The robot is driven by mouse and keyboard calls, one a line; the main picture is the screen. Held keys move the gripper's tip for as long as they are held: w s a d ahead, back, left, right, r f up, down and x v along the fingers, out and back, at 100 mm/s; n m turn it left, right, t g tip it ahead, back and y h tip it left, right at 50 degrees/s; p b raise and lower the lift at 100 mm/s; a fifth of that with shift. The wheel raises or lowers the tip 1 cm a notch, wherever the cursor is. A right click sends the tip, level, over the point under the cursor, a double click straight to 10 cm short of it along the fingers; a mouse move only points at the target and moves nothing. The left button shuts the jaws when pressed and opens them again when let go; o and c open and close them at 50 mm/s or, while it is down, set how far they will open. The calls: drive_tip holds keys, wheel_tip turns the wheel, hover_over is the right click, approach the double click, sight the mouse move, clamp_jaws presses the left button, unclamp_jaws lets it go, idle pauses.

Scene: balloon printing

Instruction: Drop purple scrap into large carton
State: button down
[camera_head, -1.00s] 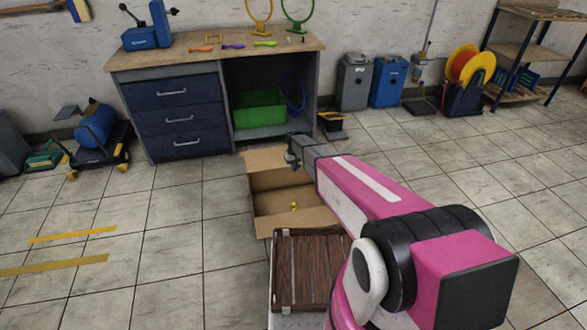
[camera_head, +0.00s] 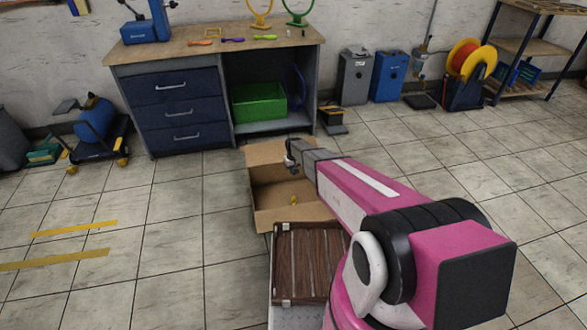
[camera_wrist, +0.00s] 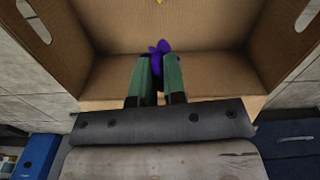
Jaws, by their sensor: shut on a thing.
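My gripper (camera_wrist: 158,85) is shut on the purple scrap (camera_wrist: 160,47), which sticks out between the green fingertips in the wrist view. The large carton (camera_wrist: 110,38) fills the wrist view below the gripper, its cardboard walls on both sides. In the head view the open carton (camera_head: 262,155) stands on the floor, with my gripper (camera_head: 290,165) at its far right part. A small yellow scrap (camera_head: 294,200) lies inside the carton. The purple scrap cannot be made out in the head view.
A workbench (camera_head: 180,55) with blue drawers stands behind the carton, holding a green bin (camera_head: 259,103) on its lower shelf. A dark wooden slatted surface (camera_head: 310,262) is in front of the carton.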

drive_tip(key=c, duration=1.1)
unclamp_jaws()
wheel_tip(320, 180, up, 11)
